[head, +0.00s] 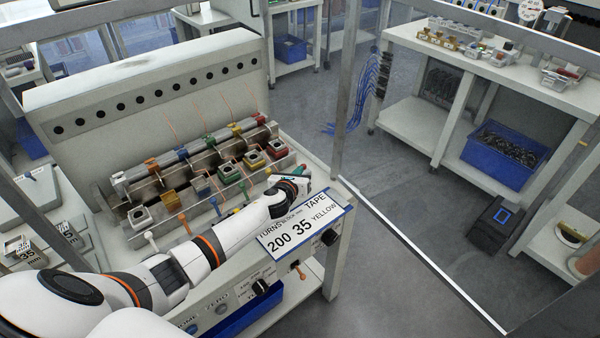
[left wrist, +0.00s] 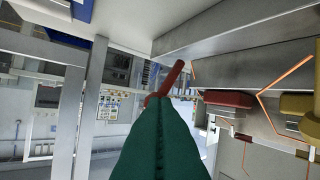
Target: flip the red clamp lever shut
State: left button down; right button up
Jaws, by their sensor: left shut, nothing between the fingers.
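The red clamp lever (left wrist: 172,78) stands tilted up and to the right in the left wrist view, just past my fingertips. My left gripper (left wrist: 157,103) is shut and empty, its green fingers pointing at the lever's lower end; whether they touch it I cannot tell. In the head view the left gripper (head: 293,184) is at the right front end of the winding fixture, by the red-topped block (head: 277,150). The lever is hard to make out there, close to the gripper. My right gripper is not in view.
Other coloured levers, including a white one (head: 150,236) and an orange one (head: 183,218), line the fixture's front. A tall white panel (head: 150,85) stands behind. A label plate (head: 305,226) is in front of the gripper. Open floor lies to the right.

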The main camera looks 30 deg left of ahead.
pick_arm(q)
jog(key=a+p, duration=0.1)
jog(key=p, duration=0.1)
jog(key=a+r+n+p, duration=0.1)
jog(key=w+a+g+h+p, duration=0.1)
jog(key=p, duration=0.1)
jog(key=shift+r+n+p, duration=0.25)
jog(key=shift+n+p, duration=0.05)
jog(key=shift+w+a+f+b, duration=0.15)
jog(key=shift+w+a, duration=0.15)
jog(key=shift+a, duration=0.2)
jog(key=shift+w+a+r+b, duration=0.15)
jog(key=shift+w+a, duration=0.1)
jog(key=shift+a, duration=0.2)
jog(key=shift+f, duration=0.1)
jog(key=shift+r+p, duration=0.9)
